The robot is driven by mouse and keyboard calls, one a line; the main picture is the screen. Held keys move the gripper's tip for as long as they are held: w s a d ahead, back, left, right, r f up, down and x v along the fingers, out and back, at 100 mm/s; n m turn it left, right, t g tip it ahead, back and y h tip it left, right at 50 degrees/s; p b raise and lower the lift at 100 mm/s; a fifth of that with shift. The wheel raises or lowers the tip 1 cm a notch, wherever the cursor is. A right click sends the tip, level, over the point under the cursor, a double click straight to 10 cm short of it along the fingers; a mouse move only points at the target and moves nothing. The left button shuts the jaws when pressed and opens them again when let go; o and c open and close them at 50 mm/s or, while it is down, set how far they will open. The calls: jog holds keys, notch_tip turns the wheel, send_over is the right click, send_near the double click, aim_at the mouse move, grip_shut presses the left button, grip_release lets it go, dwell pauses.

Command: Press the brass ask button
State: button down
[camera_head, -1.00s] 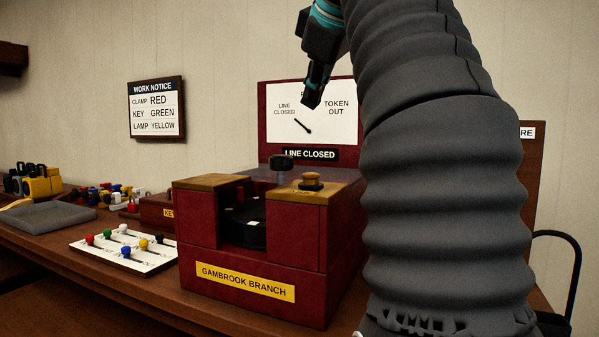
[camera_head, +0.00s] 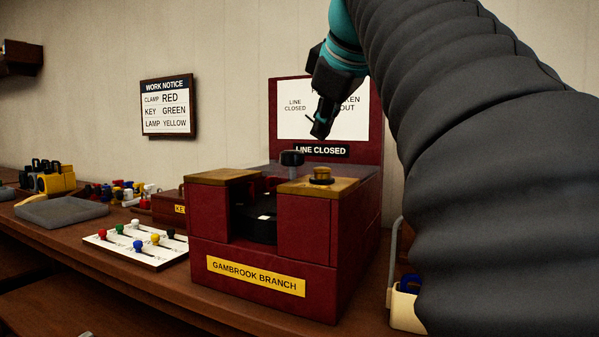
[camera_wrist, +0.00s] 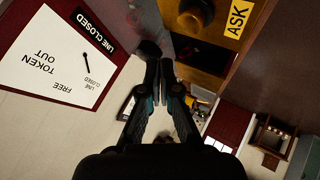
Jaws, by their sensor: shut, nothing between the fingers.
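The brass ask button (camera_head: 321,174) stands on the wooden right-hand top of the red cabinet marked GAMBROOK BRANCH (camera_head: 304,230). In the wrist view, the button (camera_wrist: 194,16) looks dark and round beside the yellow ASK label (camera_wrist: 238,18). My gripper (camera_head: 320,131) is shut and empty, pointing down above the button, with a clear gap in the head view. In the wrist view, the fingertips (camera_wrist: 167,66) appear beside the button, not over its middle. A black knob (camera_head: 291,158) stands left of the button.
The dial board (camera_head: 374,140) rises behind the cabinet, with a LINE CLOSED plate (camera_head: 321,150) below its face. A white tray of coloured pegs (camera_head: 138,247) lies to the left. A grey tray (camera_head: 62,212) and yellow lamps (camera_head: 56,178) sit farther left.

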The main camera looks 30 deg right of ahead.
aim_at(323, 168)
jog(key=shift+f+b, duration=1.05)
jog(key=shift+f, duration=0.4)
jog(key=shift+f, duration=0.15)
dwell(0.3)
jog(key=shift+f, duration=0.3)
jog(key=shift+f+b, duration=0.45)
jog(key=shift+b, duration=0.15)
dwell(0.7)
jog(key=shift+r, duration=0.1)
jog(key=shift+r+p, duration=0.85)
jog(key=shift+p, duration=0.15)
